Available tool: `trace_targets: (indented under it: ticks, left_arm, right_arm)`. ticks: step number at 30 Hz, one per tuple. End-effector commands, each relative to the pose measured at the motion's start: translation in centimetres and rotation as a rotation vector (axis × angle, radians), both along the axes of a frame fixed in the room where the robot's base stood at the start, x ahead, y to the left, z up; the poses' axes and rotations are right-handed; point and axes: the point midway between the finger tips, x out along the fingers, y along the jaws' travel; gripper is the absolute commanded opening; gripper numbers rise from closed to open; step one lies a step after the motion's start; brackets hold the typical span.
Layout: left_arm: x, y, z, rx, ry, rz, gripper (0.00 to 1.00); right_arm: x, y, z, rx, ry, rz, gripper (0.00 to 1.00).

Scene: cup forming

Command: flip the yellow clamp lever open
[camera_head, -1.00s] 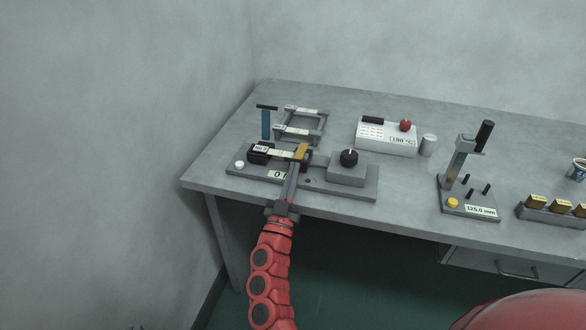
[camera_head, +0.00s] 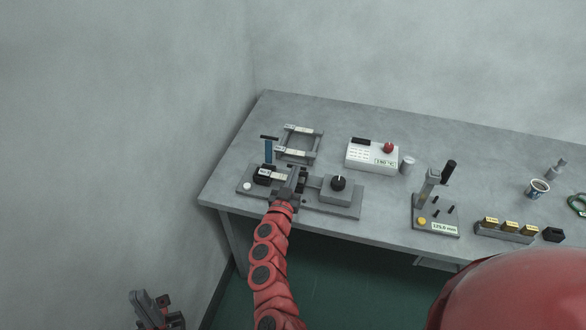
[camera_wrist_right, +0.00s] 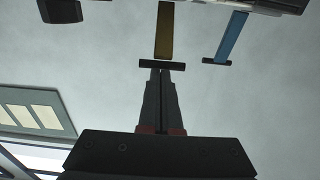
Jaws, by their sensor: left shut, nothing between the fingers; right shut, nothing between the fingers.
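In the right wrist view the yellow clamp lever (camera_wrist_right: 165,32) has a black crossbar (camera_wrist_right: 163,65) at its end, just at the tips of my right gripper (camera_wrist_right: 161,76). The fingers are shut with nothing between them; whether they touch the bar I cannot tell. A blue lever (camera_wrist_right: 232,38) with its own black bar points a similar way beside it. In the head view my right gripper (camera_head: 290,181) is over the fixture base (camera_head: 340,208), and the yellow lever is hidden. The blue lever (camera_head: 268,151) stands upright there. My left gripper (camera_head: 152,303) is shut and empty, low at the left, away from the table.
A black knob (camera_head: 338,182) sits on a grey block right of my right gripper. Behind are a metal frame (camera_head: 314,145) and a white temperature box (camera_head: 368,158). A lever stand (camera_head: 436,222) and gold blocks (camera_head: 505,233) are further right.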

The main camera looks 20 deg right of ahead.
Motion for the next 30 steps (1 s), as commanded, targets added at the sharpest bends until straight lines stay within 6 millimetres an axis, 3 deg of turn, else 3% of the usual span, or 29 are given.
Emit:
trace_targets:
  ticks: [1,3,9,15,19,30]
  left_arm:
    - [0.0,0.0,1.8,0.000,0.000,0.000,0.00]
    - [0.0,0.0,3.0,0.000,0.000,0.000,0.00]
    - [0.0,0.0,5.8,0.000,0.000,0.000,0.00]
    - [0.0,0.0,8.1,0.000,0.000,0.000,0.00]
    - [0.0,0.0,8.7,0.000,0.000,0.000,0.00]
    - [0.0,0.0,8.5,0.000,0.000,0.000,0.00]
  right_arm:
    - [0.3,-0.3,1.3,-0.001,0.001,-0.001,0.00]
    - [0.6,-0.4,1.6,-0.001,0.003,0.002,0.00]
    - [1.7,-1.3,2.8,0.084,0.119,-0.003,0.00]
    - [3.1,-2.2,3.7,0.074,0.117,0.001,0.00]
    - [4.0,-2.6,3.8,0.077,0.116,0.003,0.00]
    - [4.1,-2.7,3.6,0.078,0.115,0.000,0.00]
